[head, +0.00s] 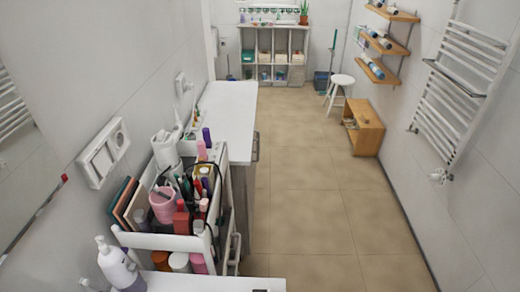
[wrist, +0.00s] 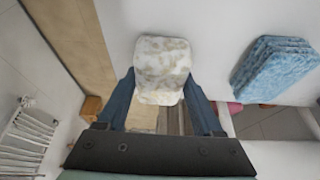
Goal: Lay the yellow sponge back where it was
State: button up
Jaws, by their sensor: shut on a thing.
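In the wrist view my gripper (wrist: 160,92) has its two dark blue fingers shut on the yellow sponge (wrist: 161,66), a pale, cream-coloured block with mottled yellowish patches. The sponge sticks out beyond the fingertips, over a white surface (wrist: 210,22). I cannot tell from this view whether it touches that surface. A blue sponge (wrist: 272,68) lies on the white surface to the right, apart from the held one. Neither the gripper nor the sponges can be made out in the head view.
In the head view a white cart (head: 180,243) crowded with bottles and a pink cup (head: 162,204) stands at the left, against a long white counter (head: 230,112). A white pump bottle (head: 118,265) is at the front left. The tiled floor (head: 305,205) is clear.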

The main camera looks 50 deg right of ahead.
jog(key=o, duration=1.2)
jog(key=shift+f, duration=0.1)
jog(key=v, duration=1.2)
jog(key=shift+r, duration=0.25)
